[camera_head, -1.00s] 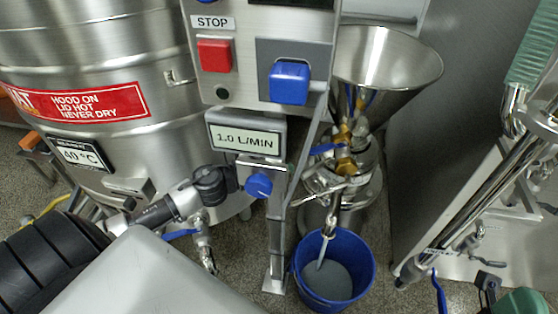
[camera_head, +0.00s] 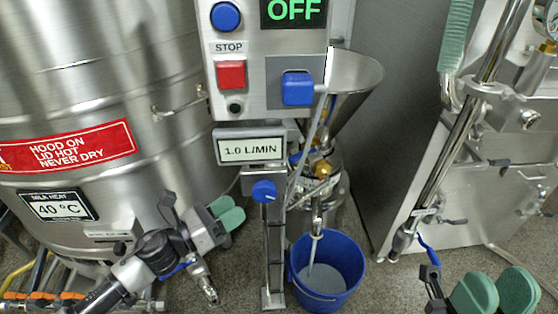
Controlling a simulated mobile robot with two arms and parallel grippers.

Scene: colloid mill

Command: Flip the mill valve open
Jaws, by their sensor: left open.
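The mill stands behind the control post, with a steel funnel (camera_head: 350,80) on top and a brass fitting (camera_head: 321,168) below it. A blue valve lever (camera_head: 296,157) by the fitting is mostly hidden behind the post and flow display. A steel spout (camera_head: 317,215) leads down into a blue bucket (camera_head: 327,270) holding grey liquid. My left gripper (camera_head: 230,213), with green pads, is open and empty, left of the post and apart from the lever. My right gripper (camera_head: 497,292) is open and empty at the bottom right, far from the mill.
The control panel (camera_head: 262,75) reads OFF and has a red STOP button (camera_head: 231,75). Below are a 1.0 L/MIN display (camera_head: 250,148) and a blue knob (camera_head: 264,191). A hot steel tank (camera_head: 80,90) fills the left. Pipework (camera_head: 460,130) stands at right.

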